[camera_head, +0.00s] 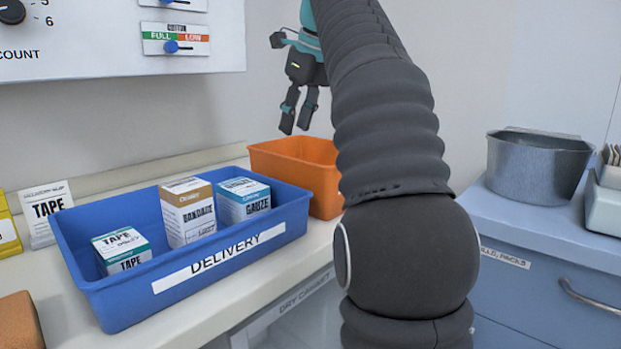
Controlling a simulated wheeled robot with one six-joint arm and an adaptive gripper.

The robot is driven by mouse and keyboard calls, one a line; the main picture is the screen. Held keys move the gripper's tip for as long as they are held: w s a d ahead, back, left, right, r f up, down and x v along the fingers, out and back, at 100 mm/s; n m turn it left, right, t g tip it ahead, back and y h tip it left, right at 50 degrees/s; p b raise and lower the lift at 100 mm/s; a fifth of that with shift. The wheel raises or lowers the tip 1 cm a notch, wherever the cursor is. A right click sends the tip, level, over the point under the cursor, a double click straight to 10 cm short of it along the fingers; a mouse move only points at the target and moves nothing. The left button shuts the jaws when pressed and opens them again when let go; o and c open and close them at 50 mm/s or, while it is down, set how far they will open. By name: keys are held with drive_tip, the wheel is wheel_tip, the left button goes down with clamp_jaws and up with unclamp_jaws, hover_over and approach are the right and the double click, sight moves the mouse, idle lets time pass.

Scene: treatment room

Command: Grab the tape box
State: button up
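The tape box (122,250), white and teal with "TAPE" on it, sits in the left part of the blue delivery bin (223,257) on the counter. Another white box or card marked "TAPE" (46,211) stands outside the bin at its left, near the wall. My gripper (296,117) hangs above the orange bin, up and to the right of the tape box, with its fingers pointing down. A small gap shows between the fingers and nothing is between them.
In the blue bin, a tan bandage box (189,211) and a blue-white gauze box (243,200) stand right of the tape box. An orange bin (303,171) is behind. A metal basin (537,167) stands on the right cabinet. A yellow box (7,226) is at the left edge.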

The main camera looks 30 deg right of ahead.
drive_tip(key=b, duration=0.2)
hover_over(284, 171)
drive_tip(key=s, duration=0.1)
drive_tip(key=f, duration=0.5)
drive_tip(key=shift+s+d+f, duration=0.15)
drive_tip(key=shift+d+f, duration=0.15)
drive_tip(key=shift+f, duration=0.05)
drive_tip(key=x, duration=0.1)
drive_tip(key=b+x, duration=0.1)
drive_tip(key=x, duration=0.1)
drive_tip(key=b+x, duration=0.1)
drive_tip(key=shift+s+f, duration=0.25)
drive_tip(key=shift+f, duration=0.1)
drive_tip(key=shift+w+f, duration=0.25)
drive_tip(key=shift+f, duration=0.2)
drive_tip(key=shift+r, duration=0.1)
clamp_jaws()
